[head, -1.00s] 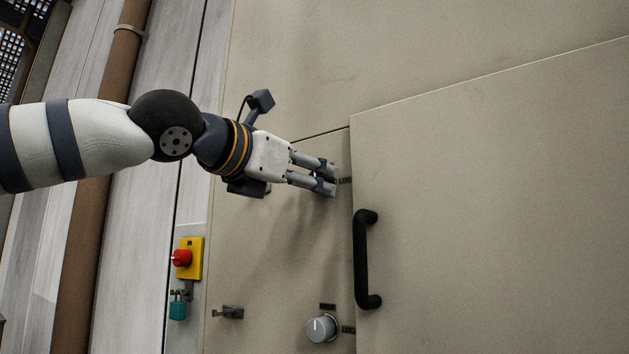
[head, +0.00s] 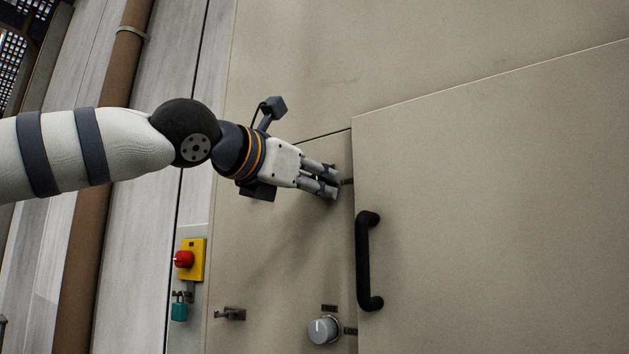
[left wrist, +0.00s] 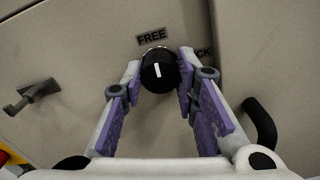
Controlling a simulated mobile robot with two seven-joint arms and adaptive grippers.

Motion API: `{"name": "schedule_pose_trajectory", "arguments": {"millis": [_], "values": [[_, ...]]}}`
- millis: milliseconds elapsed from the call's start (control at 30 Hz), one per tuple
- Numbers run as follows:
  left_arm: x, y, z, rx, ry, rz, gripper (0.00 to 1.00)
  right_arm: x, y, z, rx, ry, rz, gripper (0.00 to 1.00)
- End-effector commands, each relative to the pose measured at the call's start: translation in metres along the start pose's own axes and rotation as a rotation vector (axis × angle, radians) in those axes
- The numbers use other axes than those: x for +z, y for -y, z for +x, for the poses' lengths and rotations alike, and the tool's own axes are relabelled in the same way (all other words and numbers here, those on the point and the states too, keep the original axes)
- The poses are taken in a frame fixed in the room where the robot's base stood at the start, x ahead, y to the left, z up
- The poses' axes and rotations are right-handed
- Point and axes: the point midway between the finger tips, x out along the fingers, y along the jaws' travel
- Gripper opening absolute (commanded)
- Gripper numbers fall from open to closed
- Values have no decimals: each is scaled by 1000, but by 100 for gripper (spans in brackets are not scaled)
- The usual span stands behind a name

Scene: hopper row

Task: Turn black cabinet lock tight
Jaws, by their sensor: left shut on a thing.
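The black cabinet lock (left wrist: 155,78) is a round knob with a white pointer line, seen in the left wrist view. Its line stands nearly upright in that picture, toward the FREE label (left wrist: 152,37). The LOCK label (left wrist: 204,54) on the right is partly hidden by a finger. My left gripper (head: 334,187) has its fingertips at the cabinet panel, left of the door edge. In the left wrist view its fingers sit on both sides of the black knob, shut on it. In the head view the fingers hide the knob. My right gripper is not in view.
A grey knob (head: 323,330) with its own labels sits lower on the panel. A black door handle (head: 365,262) stands out right of my gripper. A small latch (head: 230,314), a red switch on yellow (head: 192,260) and a teal padlock (head: 179,310) are lower left.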

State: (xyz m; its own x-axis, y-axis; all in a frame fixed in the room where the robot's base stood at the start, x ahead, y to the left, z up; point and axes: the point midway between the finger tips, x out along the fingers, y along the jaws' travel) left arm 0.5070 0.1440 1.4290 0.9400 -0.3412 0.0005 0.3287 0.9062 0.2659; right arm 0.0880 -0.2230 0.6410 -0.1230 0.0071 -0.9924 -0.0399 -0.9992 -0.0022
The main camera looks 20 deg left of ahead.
Motion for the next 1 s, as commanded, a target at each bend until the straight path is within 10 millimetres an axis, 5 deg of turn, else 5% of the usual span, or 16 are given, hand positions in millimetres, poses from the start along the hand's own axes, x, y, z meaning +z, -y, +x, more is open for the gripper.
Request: {"name": "schedule_pose_trajectory", "arguments": {"millis": [1000], "values": [[0,-1,0,0,-1,887,0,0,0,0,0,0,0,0]]}}
